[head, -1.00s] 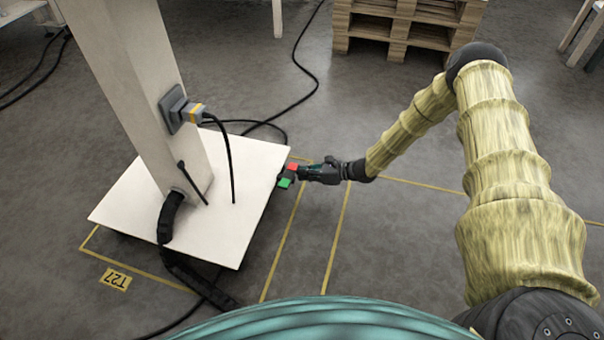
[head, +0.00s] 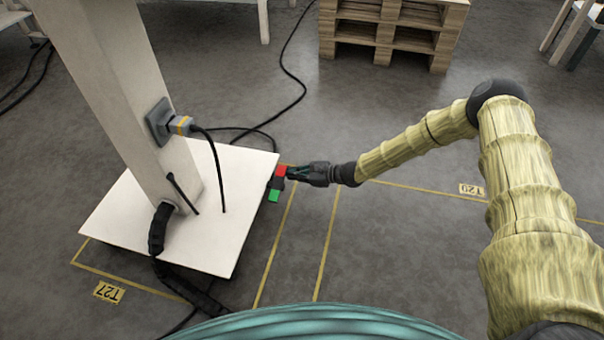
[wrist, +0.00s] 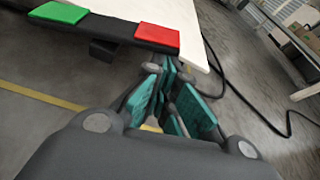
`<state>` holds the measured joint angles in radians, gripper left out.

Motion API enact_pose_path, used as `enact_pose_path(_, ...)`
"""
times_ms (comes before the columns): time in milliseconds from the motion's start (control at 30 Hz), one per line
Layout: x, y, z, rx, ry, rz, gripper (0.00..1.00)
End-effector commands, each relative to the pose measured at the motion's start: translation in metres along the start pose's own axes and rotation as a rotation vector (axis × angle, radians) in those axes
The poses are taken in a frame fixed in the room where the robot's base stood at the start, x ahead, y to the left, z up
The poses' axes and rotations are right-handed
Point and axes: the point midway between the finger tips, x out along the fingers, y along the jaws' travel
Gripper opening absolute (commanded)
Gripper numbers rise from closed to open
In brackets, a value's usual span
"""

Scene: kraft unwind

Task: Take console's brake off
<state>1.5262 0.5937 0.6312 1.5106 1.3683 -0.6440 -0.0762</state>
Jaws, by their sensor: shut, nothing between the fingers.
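The console is a white column (head: 115,80) on a white base plate (head: 230,215). At the plate's right edge is a dark bar with a red pad (head: 281,171) and a green pad (head: 274,196). The wrist view shows the red pad (wrist: 157,39) at the bar's near end and the green pad (wrist: 58,12) farther left. My gripper (head: 290,172) is shut and empty, low at the red pad's end. Its teal-padded fingers also show in the wrist view (wrist: 168,75), just below the red pad. I cannot tell whether they touch it.
A grey socket with a yellow-banded plug (head: 181,125) is on the column, its cable hanging to the plate. Black cables (head: 292,75) lie on the floor. Wooden pallets (head: 390,30) stand at the back. Yellow lines mark the floor; the floor right of the plate is clear.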

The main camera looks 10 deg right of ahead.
Motion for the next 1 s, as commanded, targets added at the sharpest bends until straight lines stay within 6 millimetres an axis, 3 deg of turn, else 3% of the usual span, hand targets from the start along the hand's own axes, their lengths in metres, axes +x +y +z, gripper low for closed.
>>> enact_pose_path(667,0.001,0.0,0.0,0.001,-0.001,0.002,0.0)
enact_pose_path(1000,0.011,0.001,-0.025,0.001,-0.001,0.004,0.0)
